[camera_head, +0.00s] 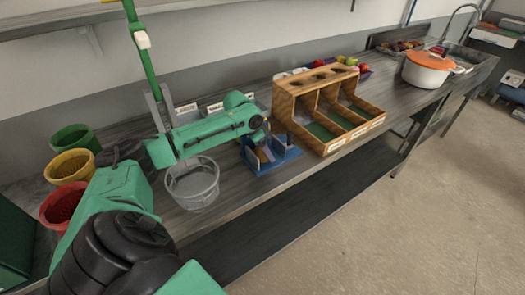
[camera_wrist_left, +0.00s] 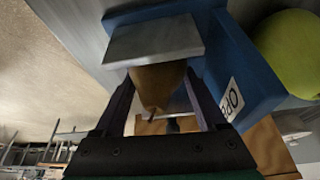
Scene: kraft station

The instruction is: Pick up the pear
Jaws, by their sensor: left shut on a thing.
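The brown pear (camera_wrist_left: 158,84) shows in the left wrist view between the two dark fingers of my left gripper (camera_wrist_left: 160,98), stem toward the palm. The gripper is shut on it. A flat grey plate (camera_wrist_left: 153,42) hides the far part of the pear. A blue stand (camera_wrist_left: 243,62) with a partly visible white label is right beside the fingers. In the head view my left gripper (camera_head: 262,150) is at the blue stand (camera_head: 288,155) on the counter, and the pear is hard to make out there. My right gripper is not in view.
A wooden divided bin (camera_head: 283,101) stands right of the blue stand. A grey mesh basket (camera_head: 192,184) is left of it, below my forearm. Green, yellow and red buckets (camera_head: 62,165) stand at left. A white pot with orange lid (camera_head: 428,68) is far right.

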